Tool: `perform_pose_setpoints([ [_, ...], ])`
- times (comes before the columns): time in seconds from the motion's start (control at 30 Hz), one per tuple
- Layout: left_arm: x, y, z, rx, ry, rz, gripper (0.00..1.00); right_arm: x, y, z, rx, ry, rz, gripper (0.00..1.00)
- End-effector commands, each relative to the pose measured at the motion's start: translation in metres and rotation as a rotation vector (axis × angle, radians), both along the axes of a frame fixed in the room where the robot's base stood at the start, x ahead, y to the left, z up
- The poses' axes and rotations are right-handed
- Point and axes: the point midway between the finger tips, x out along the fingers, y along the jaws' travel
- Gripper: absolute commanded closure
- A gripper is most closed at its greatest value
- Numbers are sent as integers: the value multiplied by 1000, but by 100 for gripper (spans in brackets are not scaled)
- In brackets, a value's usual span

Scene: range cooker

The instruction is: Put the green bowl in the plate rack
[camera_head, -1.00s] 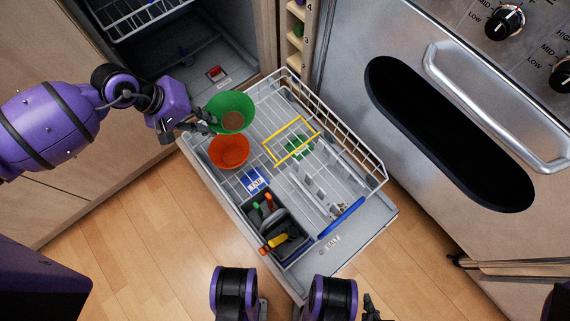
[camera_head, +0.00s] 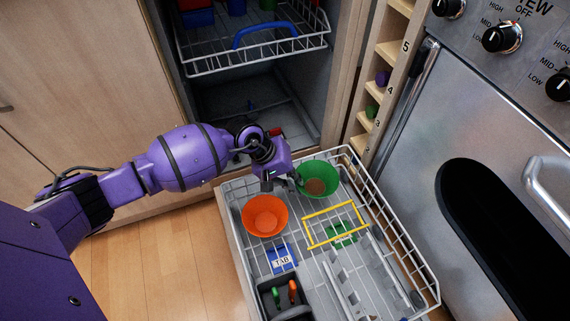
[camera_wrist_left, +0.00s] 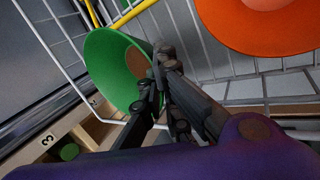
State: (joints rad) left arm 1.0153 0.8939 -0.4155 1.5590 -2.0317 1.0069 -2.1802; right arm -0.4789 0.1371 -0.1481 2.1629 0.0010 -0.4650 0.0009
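The green bowl (camera_head: 317,180) has a brown patch inside its base. In the head view it is over the back part of the pulled-out white wire rack (camera_head: 425,268), up and left of a yellow rectangular frame (camera_head: 335,225). My left gripper (camera_head: 295,183) is at the bowl's left rim. In the left wrist view its dark fingers (camera_wrist_left: 158,80) close on the rim of the green bowl (camera_wrist_left: 108,65), hiding part of the edge. The bowl's height above the wires is hard to tell. My right gripper is out of view.
An orange bowl (camera_head: 265,215) sits in the rack to the left. A blue tag (camera_head: 281,260) and a dark cutlery basket (camera_head: 283,298) are nearer. A green patch (camera_head: 341,233) shows inside the yellow frame. An upper rack (camera_head: 252,45) is above; the cooker (camera_head: 500,120) stands right.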

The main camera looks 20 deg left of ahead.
Motion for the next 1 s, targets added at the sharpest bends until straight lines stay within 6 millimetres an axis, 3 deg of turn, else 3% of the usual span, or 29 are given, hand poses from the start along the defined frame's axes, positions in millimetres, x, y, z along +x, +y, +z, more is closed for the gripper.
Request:
perform_pose_setpoints([
  [0.17,10,-6,-7,-2,-6,0,100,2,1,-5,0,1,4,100],
  [0.4,12,-8,-39,-2,-5,0,100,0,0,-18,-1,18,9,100],
  [0.77,12,-7,-42,0,-7,-2,100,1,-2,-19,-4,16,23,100],
  [0.93,12,-7,-41,-1,-7,-1,79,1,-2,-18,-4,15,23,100],
  [1.0,12,-7,-41,-1,-7,-1,77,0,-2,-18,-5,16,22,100],
])
